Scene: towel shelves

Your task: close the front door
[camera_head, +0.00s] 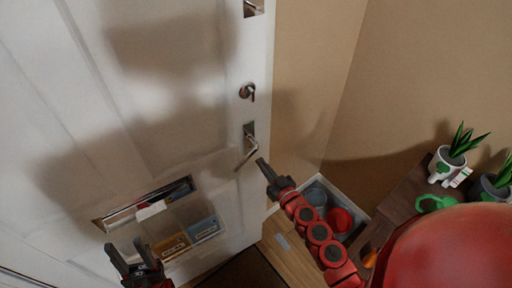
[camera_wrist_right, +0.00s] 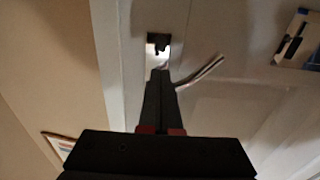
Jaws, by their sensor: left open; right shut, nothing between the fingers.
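The white front door (camera_head: 150,110) fills the left of the head view. Its lever handle (camera_head: 247,150) sits near the door's right edge, below a lock with a key (camera_head: 247,91). My right gripper (camera_head: 262,166) is shut and empty, its tips close to the handle; I cannot tell whether they touch. In the right wrist view the shut fingers (camera_wrist_right: 160,78) point at the handle plate, and the lever (camera_wrist_right: 203,72) extends to the right of them. My left gripper (camera_head: 132,258) is open and empty, low in front of the door, below the mail slot (camera_head: 150,203).
A clear holder with orange and blue cards (camera_head: 188,238) hangs on the door. At right stands a brown shelf (camera_head: 402,200) with potted plants (camera_head: 452,158) and a green object (camera_head: 436,203). A bin (camera_head: 338,210) is on the floor by the wall. A dark mat (camera_head: 245,270) lies below.

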